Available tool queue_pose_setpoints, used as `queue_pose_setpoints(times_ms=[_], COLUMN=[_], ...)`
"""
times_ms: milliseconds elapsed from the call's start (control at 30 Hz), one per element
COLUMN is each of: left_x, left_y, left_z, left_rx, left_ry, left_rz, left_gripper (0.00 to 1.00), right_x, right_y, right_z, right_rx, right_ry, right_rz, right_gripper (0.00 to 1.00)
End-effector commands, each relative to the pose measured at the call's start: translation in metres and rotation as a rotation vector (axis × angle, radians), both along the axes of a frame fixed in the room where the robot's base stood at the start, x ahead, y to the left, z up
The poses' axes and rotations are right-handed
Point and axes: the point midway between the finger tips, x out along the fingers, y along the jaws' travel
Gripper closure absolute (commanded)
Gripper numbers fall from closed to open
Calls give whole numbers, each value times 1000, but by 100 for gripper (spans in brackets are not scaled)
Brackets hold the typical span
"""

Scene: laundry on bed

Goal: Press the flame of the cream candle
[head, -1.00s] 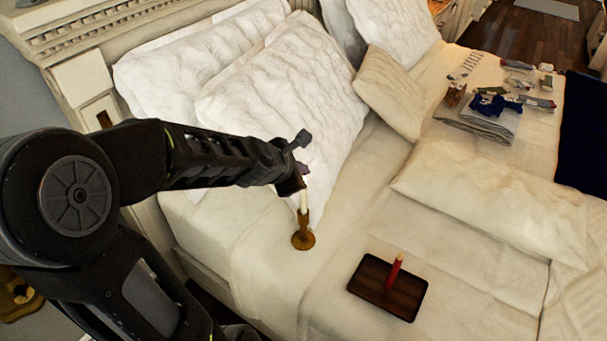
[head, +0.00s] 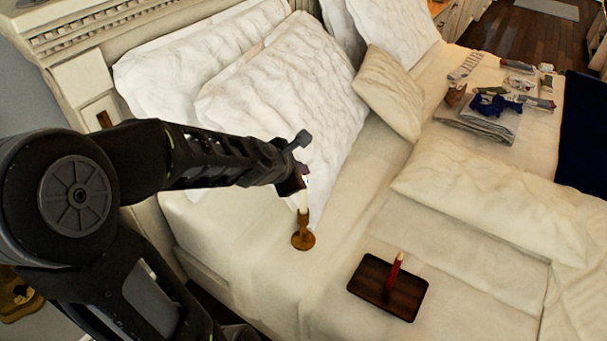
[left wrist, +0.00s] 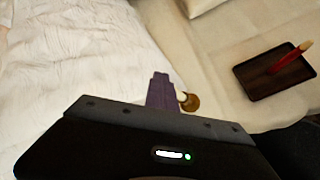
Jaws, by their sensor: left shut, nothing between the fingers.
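The cream candle (head: 303,202) stands upright in a brass holder (head: 303,239) on the bed. My left gripper (head: 302,180) is shut and empty, right at the candle's top in the head view. In the left wrist view, the purple closed fingers (left wrist: 162,92) partly cover the candle. The round brass base (left wrist: 190,102) shows just right of them. I cannot tell whether the fingers touch the candle. My right gripper is not in view.
A dark tray (head: 369,281) with a red candle (head: 395,272) lies to the right on the bed. White pillows (head: 285,95) are behind the gripper. Folded laundry (head: 485,125) lies at the far right. The sheet between the holder and tray is clear.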

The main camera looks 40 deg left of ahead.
Motion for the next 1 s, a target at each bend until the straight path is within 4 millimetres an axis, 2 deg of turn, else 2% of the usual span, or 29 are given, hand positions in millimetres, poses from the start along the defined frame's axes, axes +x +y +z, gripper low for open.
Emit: queue_pose_setpoints(times_ms=[533,1000], left_x=[0,0], left_y=[0,0], left_z=[-10,-6], left_rx=[-2,-1], left_ry=[1,1], left_rz=[0,-1], left_gripper=[100,100], right_x=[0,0], right_y=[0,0], right_z=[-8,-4], right_rx=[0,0], right_ry=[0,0], right_rz=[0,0], right_gripper=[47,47])
